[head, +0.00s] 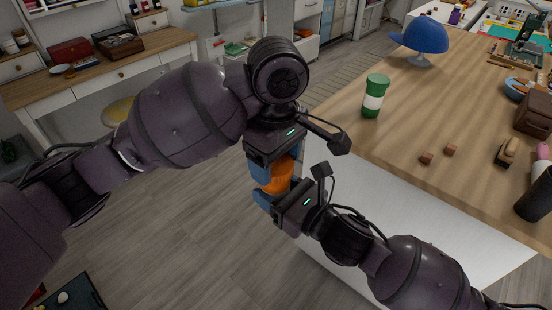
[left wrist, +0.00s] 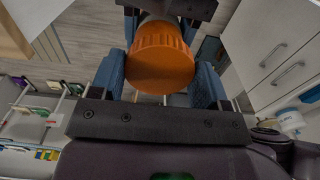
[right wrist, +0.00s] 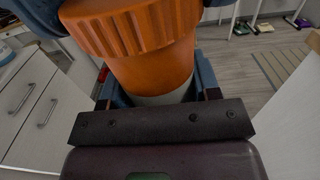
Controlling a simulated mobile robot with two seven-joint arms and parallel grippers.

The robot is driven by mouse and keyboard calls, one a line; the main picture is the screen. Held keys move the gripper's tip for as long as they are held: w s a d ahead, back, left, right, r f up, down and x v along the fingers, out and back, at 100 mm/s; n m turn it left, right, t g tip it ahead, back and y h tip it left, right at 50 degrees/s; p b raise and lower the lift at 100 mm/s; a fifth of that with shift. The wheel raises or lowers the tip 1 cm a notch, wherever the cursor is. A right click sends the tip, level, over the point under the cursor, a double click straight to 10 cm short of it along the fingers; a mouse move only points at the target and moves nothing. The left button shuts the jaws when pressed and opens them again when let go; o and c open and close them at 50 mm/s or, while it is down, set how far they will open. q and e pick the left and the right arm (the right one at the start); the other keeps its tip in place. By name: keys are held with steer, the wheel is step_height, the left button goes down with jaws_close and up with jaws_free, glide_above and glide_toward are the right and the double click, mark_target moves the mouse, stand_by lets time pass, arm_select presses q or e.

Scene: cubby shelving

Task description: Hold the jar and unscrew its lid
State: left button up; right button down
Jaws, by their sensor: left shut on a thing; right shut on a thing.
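An orange jar (head: 276,180) is held in the air between my two grippers, in front of the table. Its ribbed orange lid (left wrist: 160,58) lies between the blue fingers of my left gripper (head: 275,166), which is shut on it from above. My right gripper (head: 264,195) is shut on the jar's body from the right. In the right wrist view the smooth orange body (right wrist: 152,75) shows under the ribbed lid (right wrist: 130,25), with a pale band low down. The lid sits on the body there; I cannot tell how loose it is. Fingers hide much of the jar in the head view.
A desk (head: 110,75) stands at the back left. The floor below the jar is clear.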

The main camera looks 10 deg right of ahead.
arm_select(q)
steer(key=shift+r, duration=0.75)
steer(key=shift+r, duration=0.2)
steer(key=shift+r, duration=1.95)
